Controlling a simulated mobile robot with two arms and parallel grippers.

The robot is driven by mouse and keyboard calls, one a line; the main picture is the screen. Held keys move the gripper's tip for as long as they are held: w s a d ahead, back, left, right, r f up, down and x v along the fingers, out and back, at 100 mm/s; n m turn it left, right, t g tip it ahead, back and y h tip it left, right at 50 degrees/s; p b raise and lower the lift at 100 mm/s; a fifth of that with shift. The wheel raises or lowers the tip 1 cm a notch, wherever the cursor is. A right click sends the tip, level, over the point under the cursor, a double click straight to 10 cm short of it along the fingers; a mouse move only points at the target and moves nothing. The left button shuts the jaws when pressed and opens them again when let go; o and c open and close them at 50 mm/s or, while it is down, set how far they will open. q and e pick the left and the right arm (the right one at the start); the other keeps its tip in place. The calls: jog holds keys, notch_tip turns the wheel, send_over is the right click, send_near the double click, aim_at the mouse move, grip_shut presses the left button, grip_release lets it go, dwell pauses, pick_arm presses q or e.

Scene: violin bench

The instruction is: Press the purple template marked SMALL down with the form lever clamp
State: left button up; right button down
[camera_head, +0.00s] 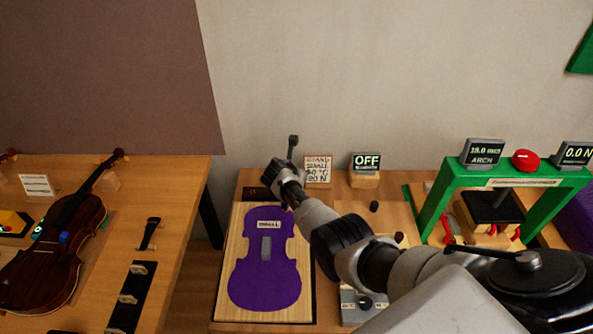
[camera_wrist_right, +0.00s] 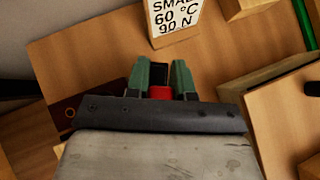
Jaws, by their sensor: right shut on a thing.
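The purple template (camera_head: 265,283), marked SMALL on a white label, lies flat on a pale wooden board (camera_head: 239,225). A small grey bar rests on its middle. My right gripper (camera_head: 284,172) is at the far end of the board, beyond the template's top. A dark upright lever (camera_head: 293,146) stands at its tip, apparently the form lever clamp; the gripper hides its lower part. In the right wrist view the green fingers (camera_wrist_right: 160,80) are closed around a dark and red piece (camera_wrist_right: 160,92), apparently the lever's handle. My left gripper is out of view.
A card (camera_head: 318,169) reading SMALL, 60 °C, 90 N and an OFF display (camera_head: 366,161) stand behind. A green press frame (camera_head: 435,205) with readouts is at right. A violin (camera_head: 62,245) lies on the left table. My right arm covers the middle right.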

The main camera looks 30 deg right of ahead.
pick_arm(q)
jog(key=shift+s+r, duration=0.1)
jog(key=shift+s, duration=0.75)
pick_arm(e)
jog(key=shift+d+f+y, duration=0.1)
jog(key=shift+f+y, duration=0.2)
jog(key=c, duration=1)
grip_release()
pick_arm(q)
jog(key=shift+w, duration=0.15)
pick_arm(e)
jog(key=shift+o, duration=0.2)
jog(key=shift+s+a+r+p, duration=0.15)
jog(key=shift+a+r+p, duration=0.15)
jog(key=shift+r+p, duration=0.3)
jog(key=p+v, duration=0.2)
jog(key=v, duration=0.6)
jog(key=shift+a+r+p, duration=0.1)
jog(key=shift+a+p, duration=0.1)
jog(key=shift+p, duration=0.15)
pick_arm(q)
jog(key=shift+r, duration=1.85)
pick_arm(e)
jog(key=shift+s+a+r, duration=0.25)
jog(key=shift+a+r, duration=0.05)
jog(key=shift+r, duration=0.1)
